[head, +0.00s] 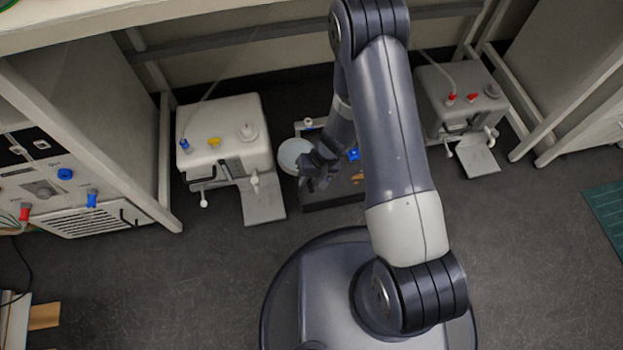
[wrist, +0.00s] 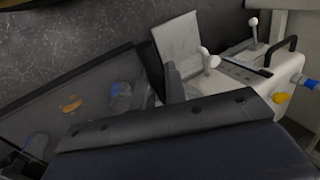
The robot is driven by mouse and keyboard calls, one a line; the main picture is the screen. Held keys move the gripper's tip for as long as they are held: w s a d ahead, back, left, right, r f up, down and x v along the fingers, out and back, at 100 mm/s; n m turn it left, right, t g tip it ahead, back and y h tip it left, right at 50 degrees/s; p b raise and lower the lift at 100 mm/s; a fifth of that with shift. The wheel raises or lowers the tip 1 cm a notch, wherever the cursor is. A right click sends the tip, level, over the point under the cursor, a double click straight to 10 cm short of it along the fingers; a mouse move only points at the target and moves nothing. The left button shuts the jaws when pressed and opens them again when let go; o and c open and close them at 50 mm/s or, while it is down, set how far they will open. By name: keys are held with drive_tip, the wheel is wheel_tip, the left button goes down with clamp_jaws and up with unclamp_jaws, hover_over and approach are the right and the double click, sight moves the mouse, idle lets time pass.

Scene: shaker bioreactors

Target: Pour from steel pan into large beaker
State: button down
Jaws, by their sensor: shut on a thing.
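My gripper (head: 312,168) is low over the floor in the head view, between the two white machines. It is shut, and a round pale grey vessel (head: 291,155), which looks like the steel pan, sits right at its fingers on the left. The hold itself is too small to see clearly. In the wrist view, the dark gripper body fills the lower part and the held vessel is hidden. I cannot make out the large beaker for certain in either view.
A dark low box (head: 333,197), with an orange patch on it in the wrist view (wrist: 72,105), lies under my gripper. A white machine (head: 222,135) stands close on the left, another (head: 458,100) on the right. A bench frame (head: 165,150) stands further left.

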drive_tip(key=shift+f, duration=0.1)
drive_tip(key=shift+w+d+f+y+b, duration=0.1)
drive_tip(key=shift+d+f+y+b, duration=0.3)
drive_tip(key=shift+b, duration=0.9)
drive_tip(key=shift+d+f+y+b, duration=0.15)
drive_tip(key=shift+f+b, duration=0.45)
drive_tip(key=shift+b, duration=0.65)
drive_tip(key=shift+w+d+f+y+b, duration=0.15)
drive_tip(key=shift+f+y+b, duration=0.3)
drive_tip(key=shift+b, duration=0.85)
drive_tip(key=shift+d+f+y+b, duration=0.4)
drive_tip(key=shift+y+b, duration=0.2)
drive_tip(key=shift+b, duration=0.7)
drive_tip(key=shift+g, duration=0.3)
drive_tip(key=shift+d+f+y, duration=0.2)
drive_tip(key=shift+f+y, duration=0.05)
drive_tip(key=shift+y, duration=0.15)
drive_tip(key=shift+d+f+y, duration=0.1)
drive_tip(key=shift+d+y, duration=0.05)
drive_tip(key=shift+y, duration=0.15)
drive_tip(key=shift+w+d+f+y, duration=0.15)
drive_tip(key=shift+d+y, duration=0.35)
drive_tip(key=shift+y, duration=0.4)
drive_tip(key=shift+d+g, duration=0.1)
drive_tip(key=shift+g, duration=0.2)
